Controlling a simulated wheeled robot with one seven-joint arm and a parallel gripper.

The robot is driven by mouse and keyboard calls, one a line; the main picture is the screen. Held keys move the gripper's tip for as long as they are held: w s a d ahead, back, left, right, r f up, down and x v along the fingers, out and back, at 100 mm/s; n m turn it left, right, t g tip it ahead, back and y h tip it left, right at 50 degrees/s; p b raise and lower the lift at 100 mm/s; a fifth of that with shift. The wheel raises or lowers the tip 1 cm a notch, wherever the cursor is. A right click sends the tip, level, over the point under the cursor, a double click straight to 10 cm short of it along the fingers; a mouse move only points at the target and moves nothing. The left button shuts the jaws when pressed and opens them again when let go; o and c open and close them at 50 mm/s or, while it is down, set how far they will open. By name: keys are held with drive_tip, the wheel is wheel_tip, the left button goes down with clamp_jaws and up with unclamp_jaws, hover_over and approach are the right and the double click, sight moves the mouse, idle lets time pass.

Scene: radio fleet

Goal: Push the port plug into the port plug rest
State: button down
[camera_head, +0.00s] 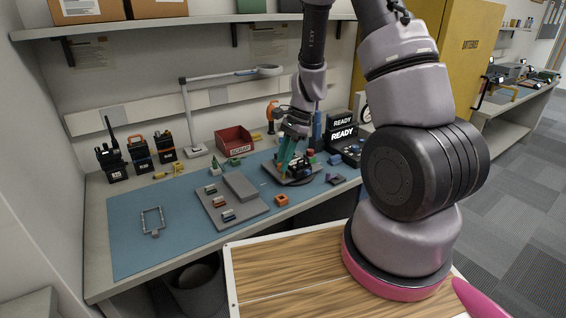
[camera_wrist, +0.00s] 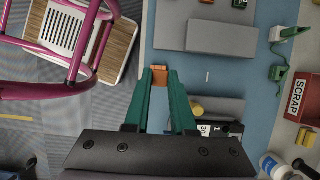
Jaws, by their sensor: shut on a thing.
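My gripper (camera_head: 284,168) points down over the dark round stand on the right half of the blue mat. Its two green fingers also show in the wrist view (camera_wrist: 160,78), with a narrow gap between them. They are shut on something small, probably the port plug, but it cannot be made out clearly. A small orange block with a dark opening (camera_head: 281,199) stands on the mat near the front edge; it may be the port plug rest. In the wrist view the orange block (camera_wrist: 160,77) shows between the fingertips, apparently beyond them.
A grey plate (camera_head: 212,217) with a raised block and small parts lies left of the orange block. The red scrap bin (camera_head: 234,141), a lamp (camera_head: 190,118) and several radios (camera_head: 139,150) stand behind. A READY display (camera_head: 343,133) is at right.

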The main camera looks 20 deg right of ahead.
drive_tip(key=shift+r, duration=1.4)
hover_over(279, 199)
drive_tip(key=d, duration=0.2)
drive_tip(key=shift+w+a+f, duration=0.15)
drive_tip(key=shift+f, duration=2.6)
drive_tip(key=shift+w+a+f, duration=0.1)
drive_tip(key=shift+w+f, duration=0.05)
drive_tip(key=shift+f, duration=2.55)
drive_tip(key=shift+f, duration=1.05)
drive_tip(key=shift+c, duration=1)
unclamp_jaws()
drive_tip(key=shift+r, duration=0.1)
